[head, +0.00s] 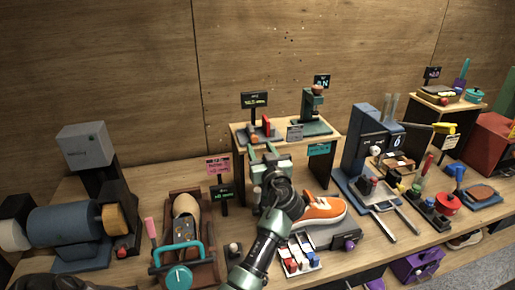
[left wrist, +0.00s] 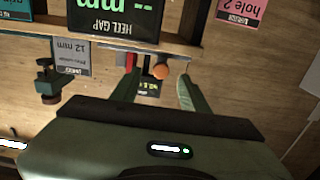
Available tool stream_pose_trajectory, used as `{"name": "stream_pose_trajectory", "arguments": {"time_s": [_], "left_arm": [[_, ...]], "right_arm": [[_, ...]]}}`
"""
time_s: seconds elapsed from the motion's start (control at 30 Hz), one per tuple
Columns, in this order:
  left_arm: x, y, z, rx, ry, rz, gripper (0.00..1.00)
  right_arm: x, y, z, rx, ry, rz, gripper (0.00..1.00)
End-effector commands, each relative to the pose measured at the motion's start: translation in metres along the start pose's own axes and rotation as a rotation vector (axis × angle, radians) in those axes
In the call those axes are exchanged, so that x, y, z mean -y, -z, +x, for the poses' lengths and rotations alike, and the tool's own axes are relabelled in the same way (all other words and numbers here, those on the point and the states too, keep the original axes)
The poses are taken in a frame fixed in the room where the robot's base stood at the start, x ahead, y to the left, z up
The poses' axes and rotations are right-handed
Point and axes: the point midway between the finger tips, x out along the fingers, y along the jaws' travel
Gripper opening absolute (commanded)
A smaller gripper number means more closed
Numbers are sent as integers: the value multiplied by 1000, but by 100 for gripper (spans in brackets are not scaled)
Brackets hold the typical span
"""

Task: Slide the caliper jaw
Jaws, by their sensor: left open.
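The caliper stands on the small raised shelf (head: 240,128) in the head view, with a red jaw (head: 267,124) and an orange knob (head: 254,135). My left gripper (head: 263,148) is just in front of it, open, with its fingers pointing toward the caliper. In the left wrist view the red part (left wrist: 131,62) and the orange knob (left wrist: 160,70) show between and beyond the open fingers (left wrist: 155,88). I see no clear contact. The lower caliper is partly hidden. My right gripper is not in view.
A dark HEEL GAP display (head: 254,100) stands behind the caliper. A green press-like device (head: 312,108) and a grey 12 mm card (left wrist: 72,57) are beside it. An orange sneaker (head: 322,208) sits below right. Several tools crowd the bench.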

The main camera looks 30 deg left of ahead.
Motion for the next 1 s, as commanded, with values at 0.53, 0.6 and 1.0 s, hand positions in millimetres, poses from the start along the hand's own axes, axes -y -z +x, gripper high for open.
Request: {"name": "stream_pose_trajectory", "arguments": {"time_s": [0.53,0.6,1.0], "left_arm": [[0,0,-42,0,0,0,45],[0,0,-41,0,0,0,45],[0,0,-41,0,0,0,45]], "right_arm": [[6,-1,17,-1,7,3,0],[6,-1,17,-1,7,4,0],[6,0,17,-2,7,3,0]]}}
